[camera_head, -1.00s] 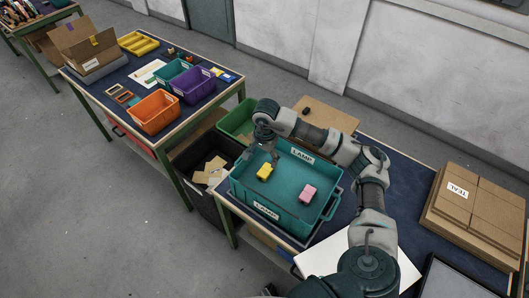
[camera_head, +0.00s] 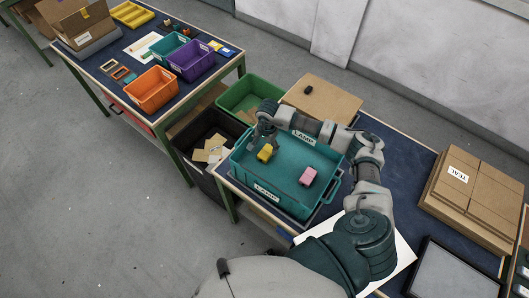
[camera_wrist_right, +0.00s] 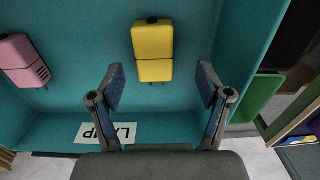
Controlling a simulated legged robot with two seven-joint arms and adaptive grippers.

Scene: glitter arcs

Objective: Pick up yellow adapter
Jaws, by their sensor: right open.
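The yellow adapter (camera_head: 265,153) lies in the teal bin (camera_head: 240,170) labelled LAMP, towards its left side. In the right wrist view the yellow adapter (camera_wrist_right: 153,48) is upper middle, a block with two prongs at its lower end. My right gripper (camera_head: 264,143) is over the bin, close above the adapter. In the wrist view its open fingers (camera_wrist_right: 160,87) are spread to either side of the adapter's line, with nothing between them. I cannot tell the exact height gap. My left gripper is not in view.
A pink adapter (camera_head: 307,176) lies in the same bin, to the right. The bin's walls surround both. A green bin (camera_head: 240,97) and a cardboard box (camera_head: 320,98) stand behind, brown boxes (camera_head: 475,195) on the right. A dark bin with cardboard pieces is at left.

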